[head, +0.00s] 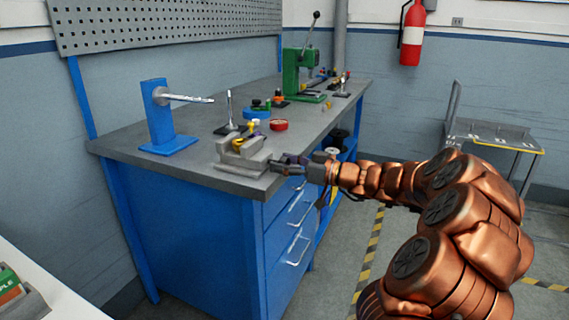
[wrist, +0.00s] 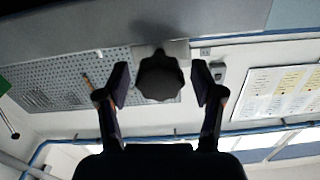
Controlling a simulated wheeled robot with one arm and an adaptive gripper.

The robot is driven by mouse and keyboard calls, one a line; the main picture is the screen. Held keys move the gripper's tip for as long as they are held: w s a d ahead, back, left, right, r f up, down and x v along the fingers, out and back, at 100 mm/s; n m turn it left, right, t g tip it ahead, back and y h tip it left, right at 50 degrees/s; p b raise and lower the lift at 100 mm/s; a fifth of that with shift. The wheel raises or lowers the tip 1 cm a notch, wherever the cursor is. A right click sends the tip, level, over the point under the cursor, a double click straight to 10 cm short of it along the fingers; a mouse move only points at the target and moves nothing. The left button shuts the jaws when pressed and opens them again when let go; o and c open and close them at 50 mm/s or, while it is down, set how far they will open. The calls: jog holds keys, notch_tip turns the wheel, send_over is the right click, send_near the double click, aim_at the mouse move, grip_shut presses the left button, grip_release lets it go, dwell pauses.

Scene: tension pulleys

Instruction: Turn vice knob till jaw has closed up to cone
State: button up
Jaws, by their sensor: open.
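The grey vice (head: 240,157) sits at the near corner of the workbench. A small yellow piece (head: 237,143) shows at its jaws; it is too small to tell whether it is the cone or how wide the jaw gap is. My gripper (head: 280,163) is at the right end of the vice, beside the bench corner. In the wrist view the dark, lobed knob (wrist: 160,80) is between the two fingers of my open gripper (wrist: 160,75), with a visible gap on each side. In the head view the knob cannot be made out at the gripper.
A blue stand with a metal rod (head: 160,120) is left of the vice on the bench (head: 190,174). A green press (head: 300,75), a red round dish (head: 278,125) and several small parts stand farther back. Drawer handles (head: 300,212) stick out below the gripper.

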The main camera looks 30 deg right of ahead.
jog(key=shift+c, duration=0.4)
jog(key=c, duration=1)
jog(key=shift+c, duration=0.2)
jog(key=shift+f+b, duration=0.2)
jog(key=shift+b, duration=0.8)
jog(key=shift+m+b, duration=0.4)
jog(key=shift+b, duration=0.1)
jog(key=shift+m+b, duration=0.3)
jog(key=shift+b, duration=0.5)
jog(key=shift+r+m+b, duration=0.15)
jog(key=shift+m+b, duration=0.15)
jog(key=shift+m, duration=0.4)
jog(key=shift+d+m, duration=0.1)
jog(key=shift+m, duration=1.2)
